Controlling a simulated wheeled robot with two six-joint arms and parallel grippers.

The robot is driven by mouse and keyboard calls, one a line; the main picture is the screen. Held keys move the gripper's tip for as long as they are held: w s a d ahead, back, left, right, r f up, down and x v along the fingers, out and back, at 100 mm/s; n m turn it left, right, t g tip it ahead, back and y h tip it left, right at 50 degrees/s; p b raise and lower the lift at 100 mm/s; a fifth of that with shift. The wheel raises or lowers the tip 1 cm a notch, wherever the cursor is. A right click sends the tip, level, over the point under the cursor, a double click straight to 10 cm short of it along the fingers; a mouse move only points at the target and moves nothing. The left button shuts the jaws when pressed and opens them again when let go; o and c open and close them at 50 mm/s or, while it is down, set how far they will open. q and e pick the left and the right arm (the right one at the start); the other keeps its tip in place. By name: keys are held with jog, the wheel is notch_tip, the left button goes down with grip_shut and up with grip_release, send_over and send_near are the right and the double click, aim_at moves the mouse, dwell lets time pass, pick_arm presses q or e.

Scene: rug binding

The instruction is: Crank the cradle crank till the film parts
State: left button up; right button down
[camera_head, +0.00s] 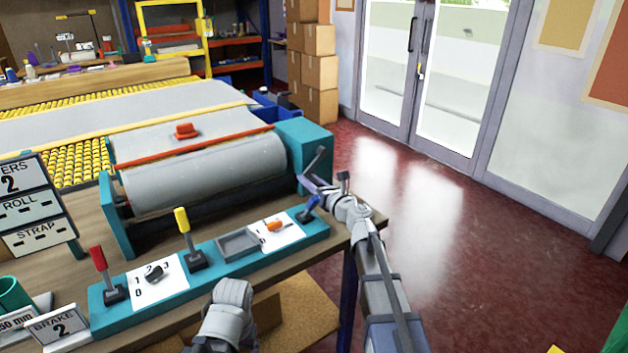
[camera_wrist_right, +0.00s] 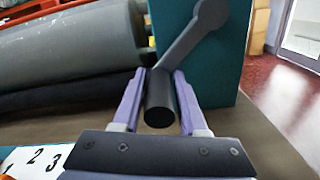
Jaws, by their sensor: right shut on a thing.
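The cradle crank (camera_wrist_right: 205,22) is a dark arm with a round handle on the teal end block (camera_head: 303,143) of the cradle. It also shows in the head view (camera_head: 319,158). My right gripper (camera_wrist_right: 160,100) is shut on the crank's handle, one purple finger on each side. In the head view the right gripper (camera_head: 312,186) partly hides the handle. A grey film roll (camera_head: 205,174) lies in the cradle, with a red bar (camera_head: 200,143) along its top. I see no clear parting in the film.
A teal control panel (camera_head: 215,270) with red, yellow and blue levers, a dial and an orange switch runs along the table's front. Signs (camera_head: 30,205) stand at the left. A red block (camera_head: 186,130) sits behind the roll. Open red floor (camera_head: 500,250) lies to the right.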

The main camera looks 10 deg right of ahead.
jog(key=shift+s+a+r+p, duration=0.1)
jog(key=shift+a+r+p, duration=0.2)
jog(key=shift+a+r, duration=0.3)
jog(key=shift+d, duration=0.1)
jog(key=shift+d, duration=0.1)
jog(key=c, duration=0.6)
grip_release()
jog(key=shift+r, duration=0.1)
jog(key=shift+v, duration=3.9)
